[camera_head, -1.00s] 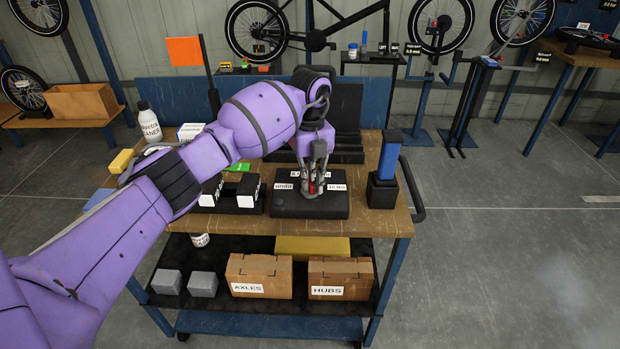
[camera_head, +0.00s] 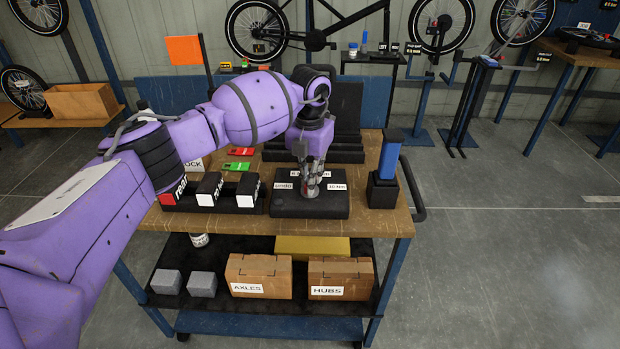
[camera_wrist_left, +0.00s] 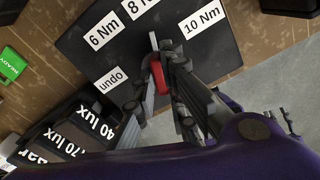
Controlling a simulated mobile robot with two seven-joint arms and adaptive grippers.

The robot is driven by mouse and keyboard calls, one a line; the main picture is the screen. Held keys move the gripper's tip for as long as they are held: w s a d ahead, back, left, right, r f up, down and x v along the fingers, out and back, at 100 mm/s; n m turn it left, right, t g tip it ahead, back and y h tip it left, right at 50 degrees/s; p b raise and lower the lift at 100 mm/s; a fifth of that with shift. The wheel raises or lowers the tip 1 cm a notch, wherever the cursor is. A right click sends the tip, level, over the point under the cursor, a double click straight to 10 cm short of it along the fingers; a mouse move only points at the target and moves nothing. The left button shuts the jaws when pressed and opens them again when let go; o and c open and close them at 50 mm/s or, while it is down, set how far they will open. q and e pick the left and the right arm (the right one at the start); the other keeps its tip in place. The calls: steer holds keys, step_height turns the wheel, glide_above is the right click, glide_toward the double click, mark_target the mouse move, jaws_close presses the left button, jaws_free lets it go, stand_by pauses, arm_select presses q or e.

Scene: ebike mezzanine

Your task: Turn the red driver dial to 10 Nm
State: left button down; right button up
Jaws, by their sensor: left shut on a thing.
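The red driver dial (camera_wrist_left: 157,74) sits on a black base plate (camera_head: 290,208) on the cart. In the left wrist view the dial is between the two fingers of my left gripper (camera_wrist_left: 160,80), which is shut on it. A small pale pointer (camera_wrist_left: 153,41) at the dial points roughly toward the 8 Nm label (camera_wrist_left: 140,9). The 10 Nm label (camera_wrist_left: 200,20) lies to its right, the 6 Nm label (camera_wrist_left: 104,30) and undo label (camera_wrist_left: 110,79) to its left. In the head view my left gripper (camera_head: 310,190) hides the dial. My right gripper is not in view.
A blue-handled tool in a black holder (camera_head: 382,190) stands right of the plate. Several black blocks with labels (camera_head: 210,192) stand left of it. A green card (camera_head: 233,172) lies behind them. Boxes (camera_head: 260,278) fill the lower shelf.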

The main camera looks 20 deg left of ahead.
arm_select(q)
steer(key=m, duration=0.5)
steer(key=shift+m+b, duration=0.3)
steer(key=shift+b, duration=0.05)
steer(key=m, duration=0.3)
steer(key=shift+w, duration=0.1)
steer(key=shift+r+m+b, duration=0.1)
steer(key=shift+m+b, duration=0.3)
steer(key=shift+m, duration=0.6)
steer(key=c, duration=1.8)
jaws_free()
